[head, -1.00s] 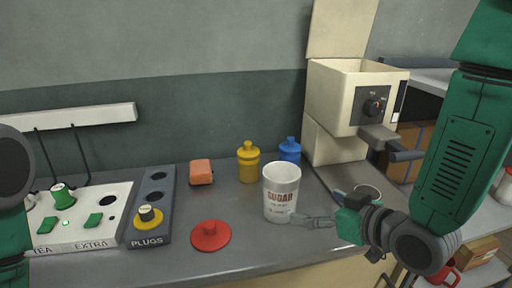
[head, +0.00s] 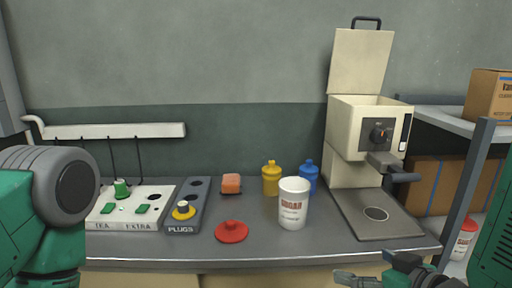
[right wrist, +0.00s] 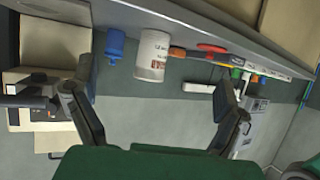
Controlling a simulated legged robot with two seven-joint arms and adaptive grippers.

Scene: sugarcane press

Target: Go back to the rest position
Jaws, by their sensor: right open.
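My right gripper (head: 352,279) is low at the bottom right of the head view, in front of the counter's front edge. It is empty and apart from the white sugar cup (head: 293,204), which stands upright on the counter. In the right wrist view my right gripper (right wrist: 155,74) has its two fingers spread wide. The cup (right wrist: 153,56) shows beyond them, with nothing between the fingers. My left arm enters at the left of the head view, but its gripper is out of the frame.
The grey counter (head: 300,250) holds a red lid (head: 232,232), yellow bottle (head: 271,180), blue bottle (head: 309,179), orange block (head: 231,184), plugs panel (head: 190,207) and button panel (head: 128,215). The cream press (head: 350,145) stands right with its lid raised. A shelf (head: 450,122) is beyond.

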